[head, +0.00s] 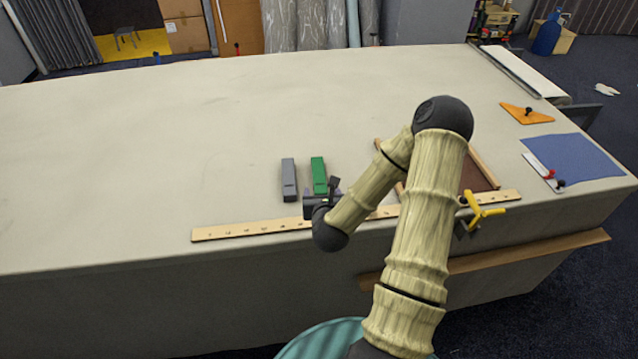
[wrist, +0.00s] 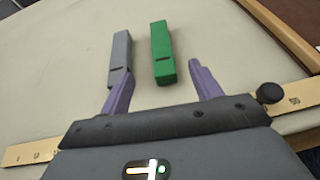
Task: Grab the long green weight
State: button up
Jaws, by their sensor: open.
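The long green weight (head: 319,174) lies on the cloth table, just beyond my gripper (head: 326,192) in the head view. In the wrist view the green weight (wrist: 162,52) is a long block lying ahead of the fingertips, between their lines. My gripper (wrist: 160,80) is open, with two purple fingers apart and nothing between them. The near end of the green weight is close to the level of the fingertips. A similar grey weight (head: 289,180) lies to its left. In the wrist view the grey weight (wrist: 120,58) is right by the left fingertip; I cannot tell whether they touch.
A wooden ruler (head: 245,230) lies along the table's near edge, under my arm. A wooden-framed tray (head: 484,168) is right of the weights, partly hidden by my arm. A yellow clamp (head: 480,210) sits at the edge. The cloth table (head: 130,150) is clear to the left.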

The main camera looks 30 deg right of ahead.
jog(key=p, duration=0.2)
send_near(319, 173)
jog(key=shift+x, duration=1.15)
jog(key=shift+a+f, duration=0.1)
jog(key=shift+a, duration=0.05)
jog(key=shift+w+d+f, duration=0.1)
jog(key=shift+w+d, duration=0.15)
jog(key=shift+w, duration=0.25)
jog(key=shift+p+x, duration=0.9)
jog(key=shift+x, duration=1.2)
jog(key=shift+s+f, duration=0.1)
jog(key=shift+s, duration=0.05)
jog(key=shift+c, duration=0.2)
grip_shut()
